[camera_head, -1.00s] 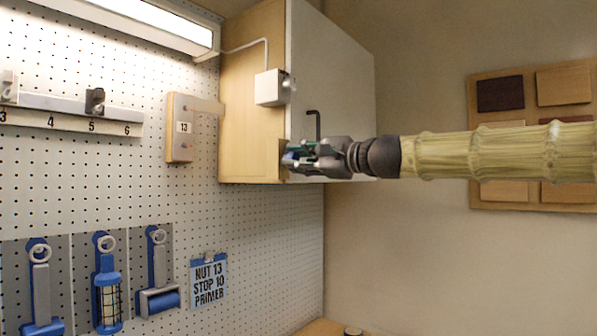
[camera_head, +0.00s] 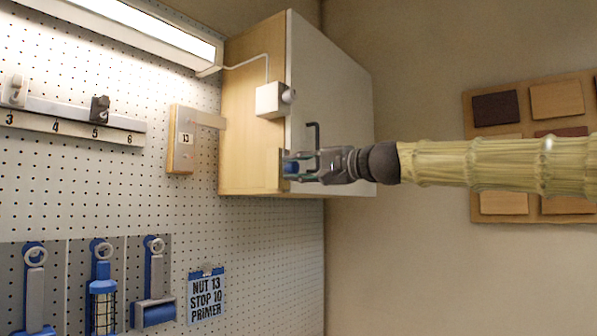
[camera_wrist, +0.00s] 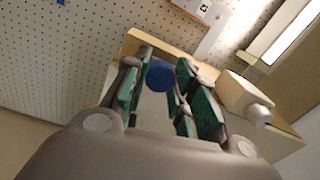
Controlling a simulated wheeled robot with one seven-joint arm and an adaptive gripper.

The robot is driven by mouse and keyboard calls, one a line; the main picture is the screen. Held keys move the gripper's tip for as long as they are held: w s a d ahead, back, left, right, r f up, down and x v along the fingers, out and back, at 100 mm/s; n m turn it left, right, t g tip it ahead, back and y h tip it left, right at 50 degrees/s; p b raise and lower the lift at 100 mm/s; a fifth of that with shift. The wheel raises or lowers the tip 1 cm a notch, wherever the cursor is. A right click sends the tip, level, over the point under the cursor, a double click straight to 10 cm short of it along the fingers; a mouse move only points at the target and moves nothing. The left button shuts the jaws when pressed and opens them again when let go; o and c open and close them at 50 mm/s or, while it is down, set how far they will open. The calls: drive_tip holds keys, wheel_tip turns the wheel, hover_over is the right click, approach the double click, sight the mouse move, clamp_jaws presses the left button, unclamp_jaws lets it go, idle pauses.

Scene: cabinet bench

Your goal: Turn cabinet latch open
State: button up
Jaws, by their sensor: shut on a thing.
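The wall cabinet (camera_head: 252,140) has a pale wood side and a grey door (camera_head: 335,100) that looks closed. The latch is a blue knob (camera_head: 291,168) low at the door's near edge; it also shows in the wrist view (camera_wrist: 160,75). My gripper (camera_head: 296,167) reaches it from the right, with its green-padded fingers on either side of the knob, shut on it. The fingers partly hide the knob in the head view, so its exact turn angle cannot be told. A dark bar handle (camera_head: 316,135) stands on the door just above my gripper.
A white box with a round knob (camera_head: 272,100) is fixed at the cabinet's edge above my gripper. A pegboard (camera_head: 120,210) with hanging tools is at left. A board of wood samples (camera_head: 470,140) hangs at right behind my arm. The space below the cabinet is clear.

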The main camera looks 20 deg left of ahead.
idle(0.4)
drive_tip(key=o, duration=1)
drive_tip(key=shift+o, duration=0.2)
drive_tip(key=shift+d, duration=0.1)
drive_tip(key=v, duration=1.2)
drive_tip(key=shift+f, duration=0.1)
